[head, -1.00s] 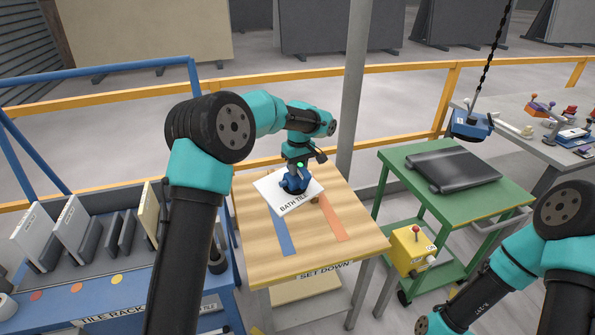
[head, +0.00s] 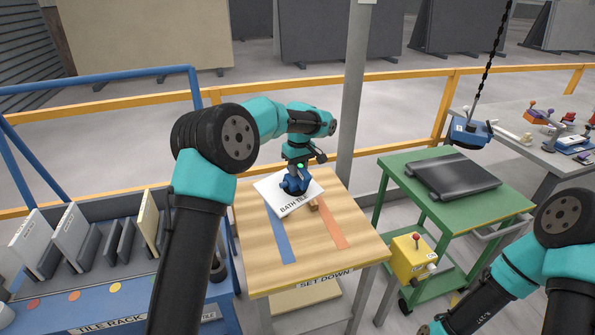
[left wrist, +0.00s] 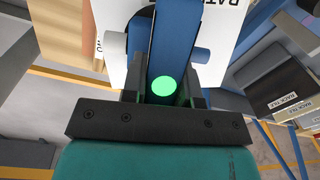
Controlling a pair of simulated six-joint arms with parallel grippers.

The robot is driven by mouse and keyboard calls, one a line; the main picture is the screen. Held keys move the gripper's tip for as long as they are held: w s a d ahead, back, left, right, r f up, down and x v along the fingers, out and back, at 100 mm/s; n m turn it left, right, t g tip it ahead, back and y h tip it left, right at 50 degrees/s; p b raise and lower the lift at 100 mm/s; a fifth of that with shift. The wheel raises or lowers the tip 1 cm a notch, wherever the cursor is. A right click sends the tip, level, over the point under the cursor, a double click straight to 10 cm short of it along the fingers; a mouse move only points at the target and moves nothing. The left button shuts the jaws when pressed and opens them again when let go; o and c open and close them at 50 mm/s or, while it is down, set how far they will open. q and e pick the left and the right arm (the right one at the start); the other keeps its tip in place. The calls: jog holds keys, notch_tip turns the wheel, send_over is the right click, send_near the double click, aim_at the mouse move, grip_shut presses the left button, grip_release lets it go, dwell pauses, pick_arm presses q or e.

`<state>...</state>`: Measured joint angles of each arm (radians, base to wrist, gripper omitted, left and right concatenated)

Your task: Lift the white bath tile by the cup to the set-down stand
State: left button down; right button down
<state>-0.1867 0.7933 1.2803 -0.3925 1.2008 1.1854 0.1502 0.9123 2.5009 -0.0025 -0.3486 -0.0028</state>
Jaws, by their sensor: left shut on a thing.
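The white bath tile (head: 268,187) is over the back of the wooden set-down stand (head: 350,262), turned at an angle, its label facing the front. I cannot tell whether it touches the top or hangs just above it. The blue cup (head: 296,185) sits on the tile's upper face. My left gripper (head: 298,168) is shut on the cup's handle from above. In the left wrist view the blue handle (left wrist: 168,45) stands between the fingers, with a green light, and part of the tile (left wrist: 220,30) shows behind it. My right arm shows at lower right; its gripper is out of view.
A blue tile rack (head: 110,300) with several tiles is at left. A green cart (head: 400,170) with a dark slab stands at right, with a yellow box (head: 413,258) at its near side. A hanging blue hoist control (head: 470,132) is beyond. The stand's front, with blue and orange strips, is clear.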

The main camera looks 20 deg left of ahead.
pick_arm(q)
jog(key=shift+w+a, duration=0.2)
jog(key=shift+w, duration=0.6)
jog(key=shift+w+a, duration=0.15)
jog(key=shift+w, duration=0.65)
jog(key=shift+w+a, duration=0.15)
jog(key=shift+w, duration=0.6)
jog(key=shift+w+a+r, duration=0.1)
jog(key=shift+w+a, duration=0.1)
jog(key=shift+w, duration=0.6)
jog(key=shift+w+a, duration=0.15)
jog(key=shift+w, duration=0.6)
jog(key=shift+w, duration=0.1)
jog(key=shift+w+a, duration=0.25)
jog(key=shift+w, duration=1.05)
jog(key=shift+a, duration=0.1)
